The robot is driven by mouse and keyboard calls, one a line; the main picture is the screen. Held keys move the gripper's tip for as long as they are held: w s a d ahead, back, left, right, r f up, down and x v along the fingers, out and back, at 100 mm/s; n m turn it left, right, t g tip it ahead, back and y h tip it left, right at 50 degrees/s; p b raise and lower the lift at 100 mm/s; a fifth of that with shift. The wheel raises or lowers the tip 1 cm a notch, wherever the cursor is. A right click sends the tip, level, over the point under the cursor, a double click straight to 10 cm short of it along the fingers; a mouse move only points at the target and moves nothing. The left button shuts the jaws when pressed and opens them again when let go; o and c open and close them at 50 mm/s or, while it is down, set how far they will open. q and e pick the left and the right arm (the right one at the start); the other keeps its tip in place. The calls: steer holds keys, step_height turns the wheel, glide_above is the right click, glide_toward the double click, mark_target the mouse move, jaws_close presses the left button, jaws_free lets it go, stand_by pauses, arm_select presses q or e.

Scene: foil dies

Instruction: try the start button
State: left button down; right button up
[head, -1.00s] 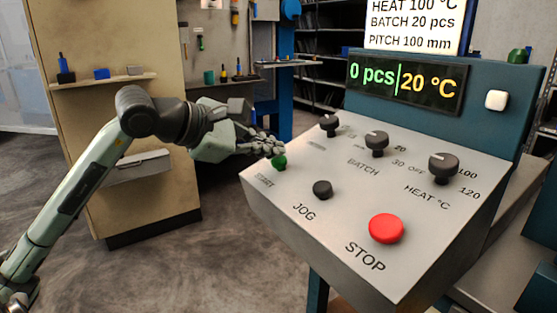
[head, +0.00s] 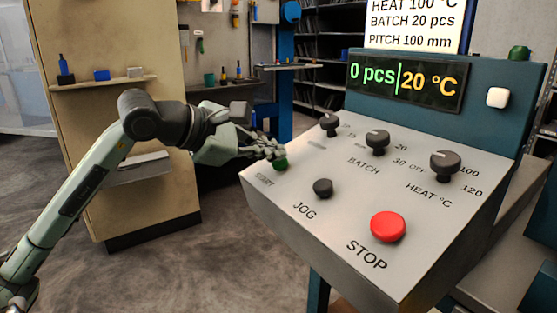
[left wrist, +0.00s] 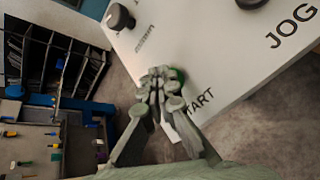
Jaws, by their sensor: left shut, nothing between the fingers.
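The green start button (head: 280,164) sits at the left edge of the sloped grey control panel (head: 310,215), above its START label. My left gripper (head: 272,151) is shut and empty, with its fingertips right at the button. In the left wrist view the closed fingertips (left wrist: 160,78) cover much of the green button (left wrist: 179,76). I cannot tell whether they touch it or whether it is pressed in. The display (head: 405,84) reads 0 pcs and 20 °C. My right gripper is not in view.
A black jog button (head: 323,188) and a red stop button (head: 388,227) are on the panel nearby. Dark knobs (head: 377,140) line its upper part. A white button (head: 497,97) is beside the display. A beige cabinet (head: 110,60) stands behind my left arm.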

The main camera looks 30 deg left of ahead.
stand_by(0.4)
arm_select(q)
steer(key=shift+s+a+r, duration=0.15)
steer(key=shift+s+r, duration=0.1)
steer(key=shift+r, duration=0.6)
steer(key=shift+r, duration=0.1)
steer(key=r, duration=0.1)
steer(key=s+r+p, duration=0.1)
steer(key=r, duration=0.1)
steer(key=r+p, duration=0.1)
steer(key=shift+s+a+r, duration=0.2)
steer(key=shift+a+r, duration=0.05)
steer(key=shift+r, duration=0.05)
steer(key=shift+s+f, duration=0.1)
stand_by(0.5)
